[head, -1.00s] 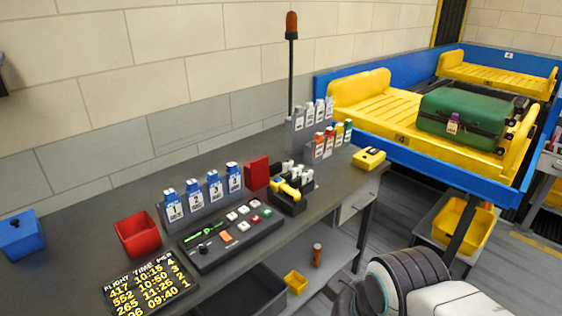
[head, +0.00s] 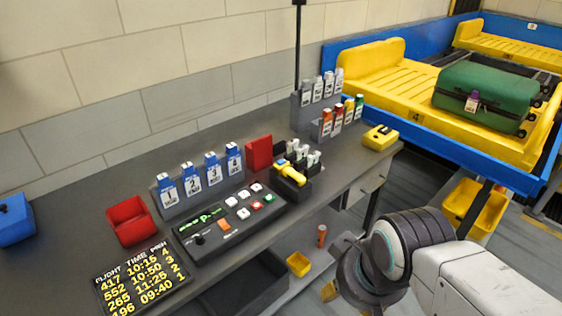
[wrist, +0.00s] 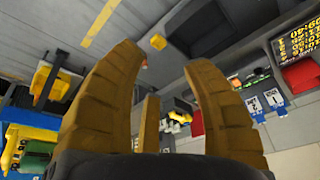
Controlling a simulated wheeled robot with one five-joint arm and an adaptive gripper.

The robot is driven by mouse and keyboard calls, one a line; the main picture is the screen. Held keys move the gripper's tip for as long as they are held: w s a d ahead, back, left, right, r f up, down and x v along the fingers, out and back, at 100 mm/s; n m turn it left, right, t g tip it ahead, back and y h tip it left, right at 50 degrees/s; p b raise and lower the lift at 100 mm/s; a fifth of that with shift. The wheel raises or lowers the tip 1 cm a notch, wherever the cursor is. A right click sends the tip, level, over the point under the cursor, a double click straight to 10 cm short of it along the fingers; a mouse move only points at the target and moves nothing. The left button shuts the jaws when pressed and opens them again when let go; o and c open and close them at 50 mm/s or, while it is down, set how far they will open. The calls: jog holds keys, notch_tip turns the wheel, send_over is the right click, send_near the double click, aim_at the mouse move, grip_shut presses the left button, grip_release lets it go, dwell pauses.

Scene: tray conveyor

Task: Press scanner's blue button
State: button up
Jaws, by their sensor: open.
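A yellow handheld device that looks like the scanner (head: 290,174) lies on a dark holder on the grey desk, right of the control panel. A yellow patch in the wrist view (wrist: 178,117) may be the same device. My gripper (wrist: 160,60) is open and empty, its brown fingers spread wide. In the head view it is low at the right, in front of the desk and apart from the scanner, partly hidden by my wrist.
The control panel (head: 222,222), flight board (head: 145,280), red bin (head: 131,220) and numbered blue-topped tags (head: 191,180) stand on the desk (head: 60,255). A yellow box (head: 381,137) sits at its right corner. The conveyor (head: 455,155) carries a green suitcase (head: 485,97).

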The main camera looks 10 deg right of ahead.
jog(key=shift+c, duration=0.3)
grip_shut()
dwell(1.2)
